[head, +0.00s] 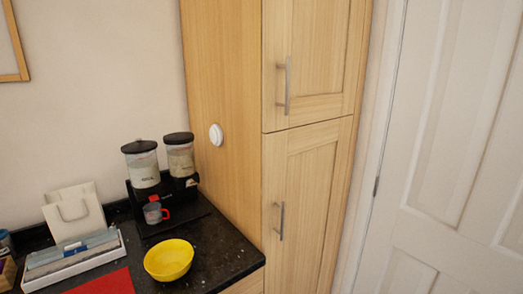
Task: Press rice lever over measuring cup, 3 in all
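In the head view a dispenser with two clear canisters (143,168) and (181,160) with black lids stands on the dark counter against the tall wooden cabinet. Pale contents show in both canisters. A small red part, possibly the lever, (154,197) shows below the left canister. A measuring cup (153,213) with a red handle stands under that canister on the black base. Its contents are too small to tell. Neither of my grippers is in view.
A yellow bowl (169,260) stands on the counter in front of the dispenser. A red mat (104,282), a white tray (75,259) and a cream bag (74,214) lie to the left. The tall cabinet (228,100) bounds the right side.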

